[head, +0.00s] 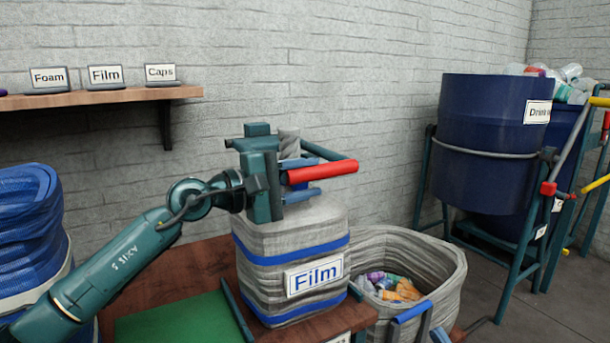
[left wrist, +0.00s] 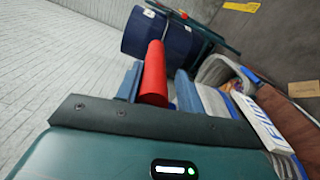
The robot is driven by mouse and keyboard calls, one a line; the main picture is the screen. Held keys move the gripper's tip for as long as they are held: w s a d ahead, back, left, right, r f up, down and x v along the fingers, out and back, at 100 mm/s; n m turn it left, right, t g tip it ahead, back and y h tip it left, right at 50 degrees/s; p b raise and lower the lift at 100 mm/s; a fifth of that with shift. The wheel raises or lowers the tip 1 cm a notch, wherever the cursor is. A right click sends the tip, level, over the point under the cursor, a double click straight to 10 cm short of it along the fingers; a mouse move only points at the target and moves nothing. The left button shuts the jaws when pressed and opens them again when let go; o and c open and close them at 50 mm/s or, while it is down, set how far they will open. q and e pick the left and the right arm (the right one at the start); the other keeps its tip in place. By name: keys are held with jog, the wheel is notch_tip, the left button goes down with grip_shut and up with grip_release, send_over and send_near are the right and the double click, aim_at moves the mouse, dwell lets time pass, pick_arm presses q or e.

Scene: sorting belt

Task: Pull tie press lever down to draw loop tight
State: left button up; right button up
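The red lever handle (head: 322,172) of the tie press sticks out to the right, roughly level, above the film bag. My left gripper (head: 318,176) reaches it from the left, with one blue finger above and one below the handle. The left wrist view shows the red handle (left wrist: 153,78) between the two fingers, with a narrow gap on its right side. The grey bag (head: 262,262) has blue bands and a Film label. Its twisted neck (head: 289,143) shows behind the gripper. The loop and most of the press are hidden behind my gripper. My right gripper is not in view.
The bag stands on a brown table (head: 190,262) with a green mat (head: 175,320). A grey tub (head: 435,268) of mixed waste is close on its right. Blue drums (head: 490,140) stand at the right. A shelf (head: 100,97) with labels is on the wall.

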pick_arm(q)
jog(key=shift+o, duration=1.1)
jog(key=shift+f, duration=0.1)
jog(key=shift+a, duration=0.1)
jog(key=shift+s+a, duration=0.25)
jog(key=shift+a, duration=0.05)
jog(key=p+v, duration=0.1)
jog(key=v, duration=1.1)
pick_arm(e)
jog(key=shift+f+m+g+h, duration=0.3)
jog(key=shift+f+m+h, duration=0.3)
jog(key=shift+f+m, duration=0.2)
pick_arm(q)
jog(key=shift+s, duration=0.1)
